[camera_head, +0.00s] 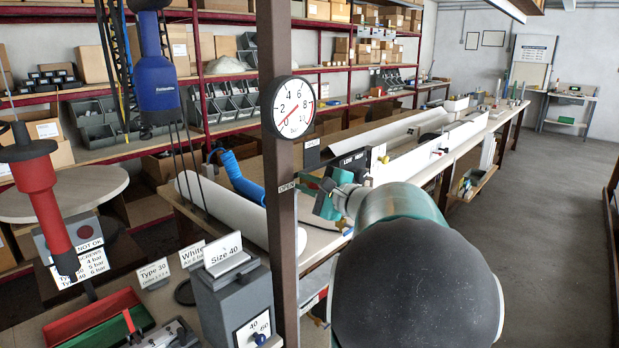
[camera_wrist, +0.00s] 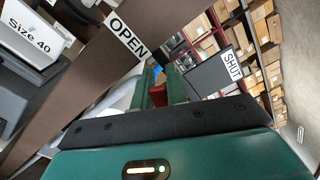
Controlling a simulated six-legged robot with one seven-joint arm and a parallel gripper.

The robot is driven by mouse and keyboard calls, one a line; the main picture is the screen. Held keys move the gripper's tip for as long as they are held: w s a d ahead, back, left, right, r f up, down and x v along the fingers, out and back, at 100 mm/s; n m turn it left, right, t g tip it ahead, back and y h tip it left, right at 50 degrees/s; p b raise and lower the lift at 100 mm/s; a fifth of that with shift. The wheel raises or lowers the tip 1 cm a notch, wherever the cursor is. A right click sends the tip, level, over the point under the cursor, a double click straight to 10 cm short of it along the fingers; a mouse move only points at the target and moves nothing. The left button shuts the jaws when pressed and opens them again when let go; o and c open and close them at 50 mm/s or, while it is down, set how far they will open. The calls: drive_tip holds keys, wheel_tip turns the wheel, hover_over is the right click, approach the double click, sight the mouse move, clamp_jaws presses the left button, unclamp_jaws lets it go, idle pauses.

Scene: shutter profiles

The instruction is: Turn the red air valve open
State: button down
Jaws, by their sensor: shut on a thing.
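The red air valve's handle (camera_wrist: 158,95) shows in the wrist view as a small red piece between the green fingers of my gripper (camera_wrist: 157,84). My gripper is shut on it. An OPEN label (camera_wrist: 128,35) is on the post at the upper left of the wrist view, and a SHUT label (camera_wrist: 232,66) is to the right on a dark plate. The OPEN label also shows in the head view (camera_head: 286,188), left of my gripper.
A round pressure gauge (camera_head: 293,107) with a red needle is on the brown post (camera_head: 280,245). A grey box with a Size 40 sign (camera_head: 223,248) stands left of the post. A long workbench (camera_head: 455,150) runs behind my arm. Open floor (camera_head: 560,220) lies to the right.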

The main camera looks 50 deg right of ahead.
drive_tip(key=shift+a+f+n, duration=0.15)
drive_tip(key=shift+f+n, duration=0.55)
drive_tip(key=shift+n, duration=0.6)
drive_tip(key=shift+a+f+n, duration=0.1)
drive_tip(key=shift+f+n, duration=0.6)
drive_tip(key=shift+n, duration=0.6)
drive_tip(key=c, duration=1.4)
unclamp_jaws()
drive_tip(key=shift+s, duration=0.15)
drive_tip(key=s, duration=1.3)
drive_tip(key=shift+s+d, duration=0.15)
drive_tip(key=shift+s, duration=0.15)
